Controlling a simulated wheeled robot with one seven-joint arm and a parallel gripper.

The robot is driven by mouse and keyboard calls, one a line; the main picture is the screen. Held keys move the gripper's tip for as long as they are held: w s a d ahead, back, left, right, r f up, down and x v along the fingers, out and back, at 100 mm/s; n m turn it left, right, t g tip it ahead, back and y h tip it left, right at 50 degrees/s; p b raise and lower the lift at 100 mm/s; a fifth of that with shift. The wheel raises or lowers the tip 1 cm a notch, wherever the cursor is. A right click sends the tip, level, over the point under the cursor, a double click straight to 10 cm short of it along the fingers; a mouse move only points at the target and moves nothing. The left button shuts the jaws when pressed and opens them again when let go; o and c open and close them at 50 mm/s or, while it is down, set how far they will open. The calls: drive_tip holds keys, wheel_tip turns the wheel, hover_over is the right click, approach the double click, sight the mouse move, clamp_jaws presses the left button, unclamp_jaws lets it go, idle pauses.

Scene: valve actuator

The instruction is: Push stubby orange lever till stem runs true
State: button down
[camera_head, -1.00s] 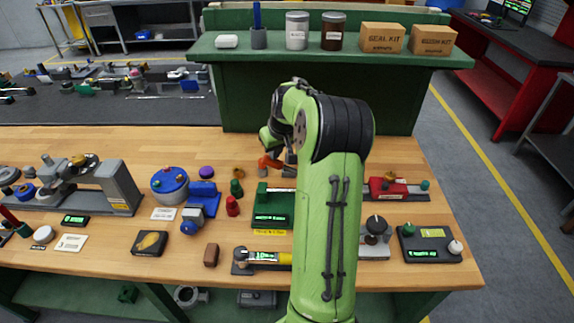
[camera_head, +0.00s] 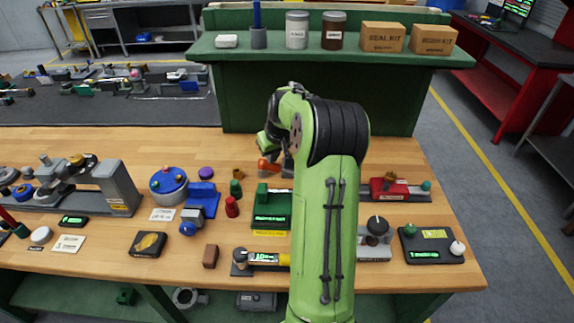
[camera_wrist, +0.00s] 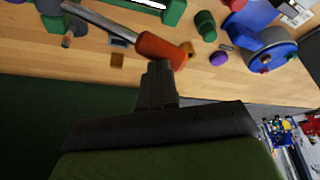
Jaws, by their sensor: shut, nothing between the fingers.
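The stubby orange lever (camera_head: 268,168) shows in the head view just below my gripper, partly hidden by my arm. In the wrist view the orange lever (camera_wrist: 160,49) is a rounded grip on the end of a grey bar (camera_wrist: 98,20) that runs to the upper left. My gripper (camera_wrist: 158,72) is shut and empty. Its fingertips overlap the near side of the orange grip in the wrist view; I cannot tell whether they touch. I cannot pick out the stem with certainty, and my arm covers much of this spot in the head view.
A green block with a lit display (camera_head: 271,207) stands in front of the lever. Green and red knobs (camera_head: 232,206) and a blue round fixture (camera_head: 169,185) are to its left. A red fixture (camera_head: 392,187) is to the right. The green shelf (camera_head: 300,95) rises behind.

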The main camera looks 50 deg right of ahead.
sight(269, 166)
drive_tip(key=shift+w+a+f+b, duration=0.15)
drive_tip(key=shift+f+b, duration=0.2)
drive_tip(key=shift+f, duration=0.2)
drive_tip(key=shift+w+a+f+b, duration=0.15)
drive_tip(key=shift+w+f+b, duration=0.1)
drive_tip(key=shift+f+b, duration=0.45)
drive_tip(key=shift+f, duration=0.1)
idle(0.5)
drive_tip(key=shift+w+a+f+b, duration=0.1)
drive_tip(key=shift+f+b, duration=0.45)
drive_tip(key=shift+f, duration=0.25)
drive_tip(key=shift+w+f+b, duration=0.1)
drive_tip(key=shift+f+b, duration=0.55)
drive_tip(key=shift+f, duration=0.2)
idle(0.3)
